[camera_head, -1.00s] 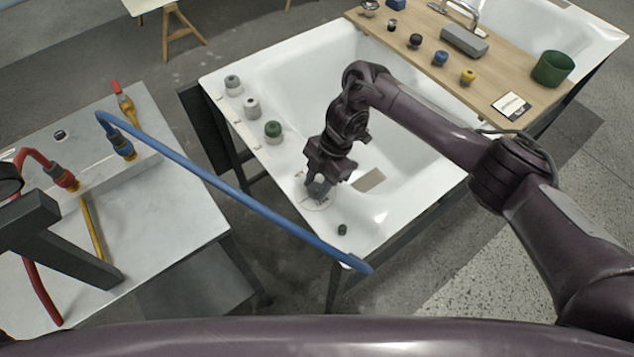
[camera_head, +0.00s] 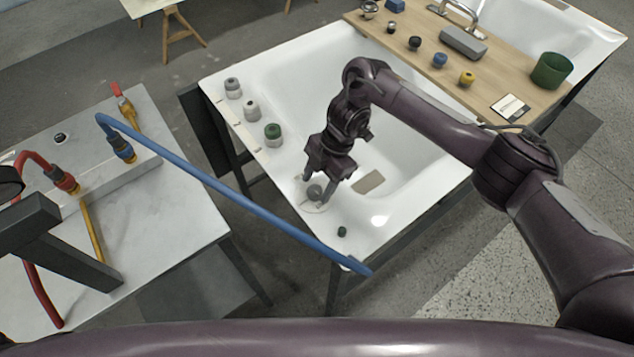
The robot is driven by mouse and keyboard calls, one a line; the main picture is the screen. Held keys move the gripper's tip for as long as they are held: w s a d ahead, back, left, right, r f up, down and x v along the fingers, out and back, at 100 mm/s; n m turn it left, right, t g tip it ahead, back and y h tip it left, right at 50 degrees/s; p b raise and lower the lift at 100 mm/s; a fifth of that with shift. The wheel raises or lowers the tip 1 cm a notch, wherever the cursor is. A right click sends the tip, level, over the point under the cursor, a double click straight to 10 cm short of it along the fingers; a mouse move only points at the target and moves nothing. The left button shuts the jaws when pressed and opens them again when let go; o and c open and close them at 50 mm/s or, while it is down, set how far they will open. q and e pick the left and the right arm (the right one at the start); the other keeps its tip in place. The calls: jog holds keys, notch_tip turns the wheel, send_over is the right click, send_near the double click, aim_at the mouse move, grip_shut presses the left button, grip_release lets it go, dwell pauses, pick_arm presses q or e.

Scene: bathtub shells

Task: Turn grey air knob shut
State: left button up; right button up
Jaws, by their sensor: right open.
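The grey air knob (camera_head: 315,192) sits on a pale round plate on the near left rim of the white bathtub shell (camera_head: 365,235). My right gripper (camera_head: 316,190) is over it, pointing down, with its fingers spread on either side of the knob. Whether a finger touches the knob cannot be told. A dark grey angular part at the left edge looks like part of my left gripper (camera_head: 75,255). Its fingertips cannot be made out clearly.
A small dark green knob (camera_head: 342,231) stands near the tub's front corner. Several knobs, one with a green top (camera_head: 273,131), line the left rim. A blue hose (camera_head: 215,182) runs from the grey bench (camera_head: 165,225) across to the tub's near corner. A wooden board (camera_head: 480,90) lies across the tub.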

jog(key=v, duration=0.6)
jog(key=shift+d+r+p, duration=0.2)
jog(key=shift+r+p, duration=0.05)
jog(key=shift+p, duration=0.1)
jog(key=shift+w, duration=0.1)
